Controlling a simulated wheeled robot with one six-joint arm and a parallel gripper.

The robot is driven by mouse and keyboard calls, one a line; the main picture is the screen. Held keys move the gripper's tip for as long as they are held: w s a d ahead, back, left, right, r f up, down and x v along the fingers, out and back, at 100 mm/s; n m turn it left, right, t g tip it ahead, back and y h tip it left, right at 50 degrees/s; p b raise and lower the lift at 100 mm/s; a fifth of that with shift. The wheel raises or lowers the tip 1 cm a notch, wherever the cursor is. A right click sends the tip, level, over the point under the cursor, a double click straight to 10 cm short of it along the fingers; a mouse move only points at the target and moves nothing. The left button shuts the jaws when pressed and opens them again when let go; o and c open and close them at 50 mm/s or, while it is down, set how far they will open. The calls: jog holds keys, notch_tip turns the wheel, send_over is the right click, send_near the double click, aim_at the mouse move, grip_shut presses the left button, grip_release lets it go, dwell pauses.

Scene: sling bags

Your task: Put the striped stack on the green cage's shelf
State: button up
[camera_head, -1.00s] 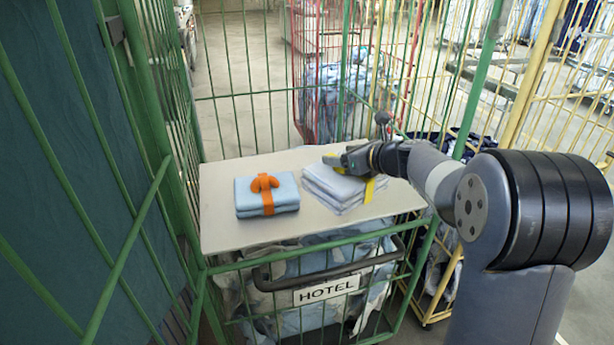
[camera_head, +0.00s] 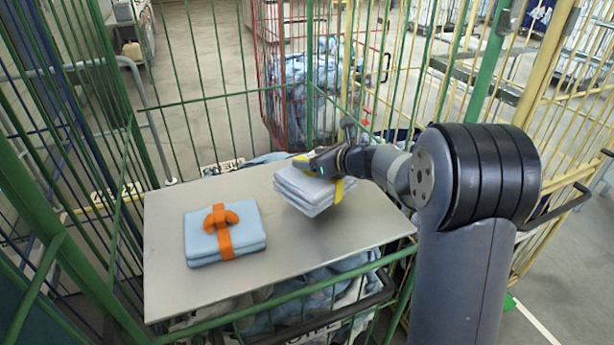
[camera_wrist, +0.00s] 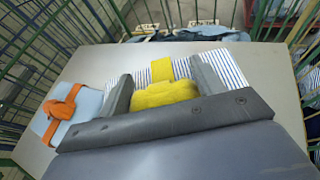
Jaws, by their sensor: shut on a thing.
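The striped stack (camera_head: 305,190) is white folded cloth with thin blue stripes and a yellow band. It is over the right part of the green cage's pale shelf (camera_head: 175,285). In the wrist view the striped stack (camera_wrist: 225,55) shows behind and between my fingers. My gripper (camera_wrist: 165,82) is shut on the yellow band's raised grip (camera_wrist: 165,95). In the head view my gripper (camera_head: 328,168) is at the top of the stack. The stack looks slightly tilted; I cannot tell whether its underside touches the shelf.
A light blue stack (camera_head: 195,245) with an orange band lies on the shelf's left part. Green cage bars (camera_head: 205,95) stand behind and left. A red cage (camera_head: 268,75) is at the back, a yellow cage (camera_head: 535,100) to the right. Loose laundry lies below the shelf.

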jog(key=shift+f, duration=1.95)
jog(key=shift+f+b, duration=0.1)
jog(key=shift+b, duration=0.2)
jog(key=o, duration=1.6)
jog(key=shift+f, duration=0.1)
jog(key=shift+r, duration=0.25)
jog(key=v, duration=1.2)
jog(key=shift+f+b, duration=0.2)
jog(key=shift+b, duration=0.2)
